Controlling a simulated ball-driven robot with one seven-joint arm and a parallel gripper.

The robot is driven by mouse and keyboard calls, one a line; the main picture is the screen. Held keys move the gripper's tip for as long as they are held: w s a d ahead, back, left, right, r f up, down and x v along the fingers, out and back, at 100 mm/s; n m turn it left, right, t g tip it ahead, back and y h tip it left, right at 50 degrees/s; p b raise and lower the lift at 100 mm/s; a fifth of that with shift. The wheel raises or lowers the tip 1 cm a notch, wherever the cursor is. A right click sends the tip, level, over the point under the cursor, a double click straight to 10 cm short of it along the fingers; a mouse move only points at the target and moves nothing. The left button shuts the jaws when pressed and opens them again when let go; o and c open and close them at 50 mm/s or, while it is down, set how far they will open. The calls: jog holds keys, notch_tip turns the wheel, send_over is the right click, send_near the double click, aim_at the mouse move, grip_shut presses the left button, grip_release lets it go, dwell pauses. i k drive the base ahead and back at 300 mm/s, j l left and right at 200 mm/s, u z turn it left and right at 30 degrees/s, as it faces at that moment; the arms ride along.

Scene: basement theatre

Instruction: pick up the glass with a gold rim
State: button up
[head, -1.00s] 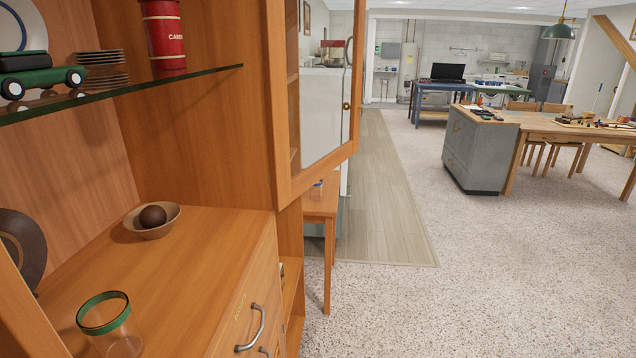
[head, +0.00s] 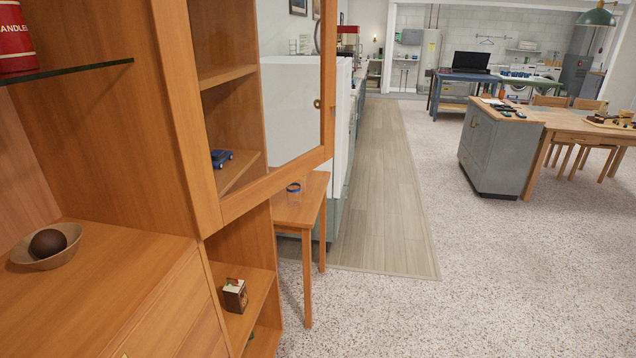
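I see no glass with a gold rim in the head view. A small clear glass with a blue rim (head: 293,188) stands upright on a small wooden side table (head: 310,205) just past the cabinet. The cabinet's open glass door stands close in front of it. My gripper is not in view.
The wooden cabinet (head: 110,280) fills the left, with a bowl (head: 30,262) holding a dark ball, a red tin (head: 14,40) on a glass shelf, a blue toy car (head: 221,158) and a small box (head: 235,295). Speckled floor (head: 420,310) is free ahead and right.

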aim_at(301, 181)
jog(key=i+z, duration=0.15)
jog(key=i, duration=1.5)
jog(key=i+l+z, duration=0.1)
jog(key=i+z, duration=0.2)
jog(key=i, duration=0.2)
jog(key=i+z, duration=0.25)
jog(key=i, duration=0.2)
jog(key=i+j+z, duration=0.15)
jog(key=i+z, duration=0.15)
jog(key=i, duration=0.15)
jog(key=i+j+z, duration=0.3)
jog(key=i, duration=0.2)
jog(key=i+l+u, duration=0.1)
jog(key=i, duration=0.4)
jog(key=i+l+u, duration=0.1)
jog(key=i+l, duration=0.15)
jog(key=i, duration=0.25)
jog(key=i+l+u, duration=0.15)
jog(key=i, duration=0.35)
jog(key=u, duration=2.1)
jog(key=k, duration=0.05)
